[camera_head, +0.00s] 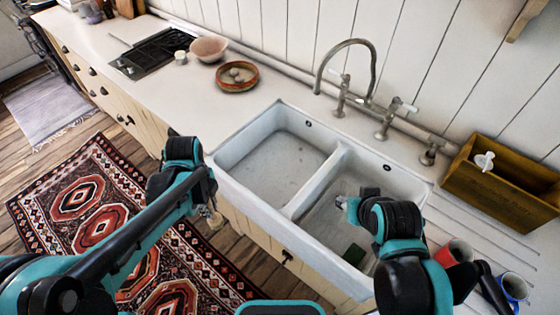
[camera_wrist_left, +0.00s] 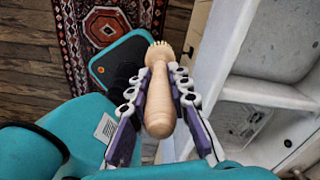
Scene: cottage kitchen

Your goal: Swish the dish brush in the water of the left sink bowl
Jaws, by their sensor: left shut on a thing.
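The dish brush (camera_wrist_left: 160,103) has a pale wooden handle and a round head with short bristles (camera_wrist_left: 158,50). My left gripper (camera_wrist_left: 157,88) is shut on its handle, one finger on each side. In the head view the left gripper (camera_head: 209,208) hangs outside the sink's front wall, above the floor side, with the brush small and partly hidden below it. The left sink bowl (camera_head: 272,168) lies to its right and looks pale grey inside; a water surface is hard to make out. My right gripper (camera_head: 344,202) is over the right bowl, its fingers too small to read.
A divider (camera_head: 316,184) separates the bowls. A dark green block (camera_head: 353,254) lies in the right bowl (camera_head: 332,224). The tap (camera_head: 346,75) arches behind the sink. A wooden box (camera_head: 495,190), red mug (camera_head: 456,250) and blue mug (camera_head: 513,287) stand at the right.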

